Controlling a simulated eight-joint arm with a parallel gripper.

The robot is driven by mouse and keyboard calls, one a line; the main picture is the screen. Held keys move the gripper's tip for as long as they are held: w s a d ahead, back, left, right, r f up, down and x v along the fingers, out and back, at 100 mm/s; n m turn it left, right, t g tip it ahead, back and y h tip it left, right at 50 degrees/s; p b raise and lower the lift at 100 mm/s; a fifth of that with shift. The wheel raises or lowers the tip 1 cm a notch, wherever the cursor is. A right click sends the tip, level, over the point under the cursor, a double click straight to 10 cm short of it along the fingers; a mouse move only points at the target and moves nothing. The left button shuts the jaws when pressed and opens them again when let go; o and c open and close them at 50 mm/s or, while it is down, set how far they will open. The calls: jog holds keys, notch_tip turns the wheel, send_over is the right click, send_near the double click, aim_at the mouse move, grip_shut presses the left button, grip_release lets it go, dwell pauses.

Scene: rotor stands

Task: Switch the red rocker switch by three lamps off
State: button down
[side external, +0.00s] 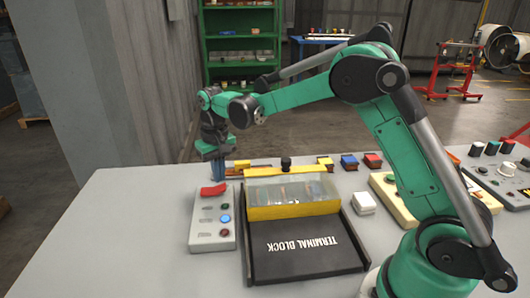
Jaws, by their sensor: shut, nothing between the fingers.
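The red rocker switch (213,190) sits at the far end of a grey box (211,241) on the left of the table. Three round lamps run down the box in front of it: a dark green one (225,206), a blue one (225,219) that looks bright, and a dark red one (224,233). My gripper (218,180) points down just behind and above the rocker, its fingers together and empty. I cannot tell whether the fingertips touch the rocker.
A black terminal block tray (300,265) with a clear-lidded yellow box (293,211) stands right of the switch box. A yellow slider rail (262,172) lies behind it. A white button block (364,203) is further right. The table's left front (130,240) is clear.

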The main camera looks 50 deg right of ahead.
aim_at(221, 188)
jog(key=shift+f, duration=1.1)
dwell(0.4)
jog(key=shift+r, duration=3.5)
jog(key=shift+s+r, duration=0.15)
jog(key=shift+r, duration=0.05)
jog(key=s+a+r+n+t, duration=0.1)
jog(key=s+t, duration=0.2)
jog(key=s, duration=0.4)
jog(key=s+a+n+t, duration=0.1)
jog(key=s+t, duration=0.3)
jog(key=s, duration=0.4)
jog(key=shift+s+a+r+n, duration=0.15)
jog(key=shift+a+r+n, duration=0.1)
jog(key=shift+r+n, duration=0.2)
